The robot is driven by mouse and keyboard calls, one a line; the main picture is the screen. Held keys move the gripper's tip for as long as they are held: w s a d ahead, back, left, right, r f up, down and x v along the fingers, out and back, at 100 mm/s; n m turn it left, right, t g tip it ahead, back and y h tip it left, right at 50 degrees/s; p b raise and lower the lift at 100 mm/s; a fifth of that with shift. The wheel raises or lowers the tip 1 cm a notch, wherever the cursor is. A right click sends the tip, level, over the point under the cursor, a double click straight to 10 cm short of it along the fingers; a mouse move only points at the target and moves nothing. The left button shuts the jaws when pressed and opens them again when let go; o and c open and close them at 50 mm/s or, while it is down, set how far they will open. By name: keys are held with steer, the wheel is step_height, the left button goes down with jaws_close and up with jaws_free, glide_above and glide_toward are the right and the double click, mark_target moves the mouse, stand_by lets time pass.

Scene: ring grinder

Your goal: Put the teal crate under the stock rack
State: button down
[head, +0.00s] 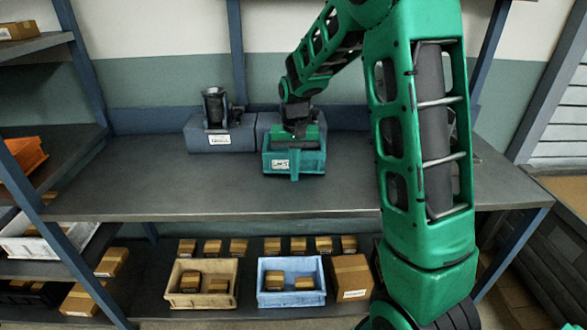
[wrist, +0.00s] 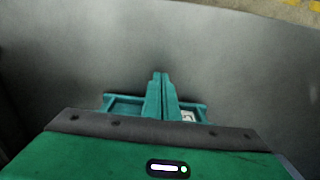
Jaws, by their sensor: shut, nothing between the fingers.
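The teal crate (head: 312,163) sits on the grey worktop, toward its back, with a white label on its front. My gripper (head: 295,178) is at the crate, its fingers shut and empty. In the head view the fingers appear as a vertical teal bar across the crate's front. In the wrist view my shut gripper (wrist: 160,76) points away over the grey surface, and parts of the teal crate (wrist: 122,106) show on both sides of the fingers. My gripper body hides most of the crate there. I cannot tell whether the fingers touch it. Which shelving is the stock rack is unclear.
Grey-blue bins (head: 220,139) stand at the back of the worktop (head: 180,190), one behind the teal crate. The lower shelf holds a beige bin (head: 202,300), a light blue bin (head: 291,298) and several cardboard boxes. The worktop's left and front areas are clear.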

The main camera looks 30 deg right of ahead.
step_height(320, 180, up, 10)
steer(key=s+d+r, duration=0.1)
steer(key=s+d, duration=0.2)
steer(key=s, duration=0.5)
steer(key=s+d+r, duration=0.1)
steer(key=s+d, duration=0.1)
steer(key=s, duration=0.7)
steer(key=s+f+m, duration=0.1)
steer(key=s+f, duration=0.3)
steer(key=s, duration=1.4)
steer(key=shift+d+f, duration=0.15)
steer(key=shift+d, duration=0.25)
steer(key=shift+w, duration=0.1)
steer(key=shift+w+f, duration=0.25)
steer(key=shift+w, duration=0.35)
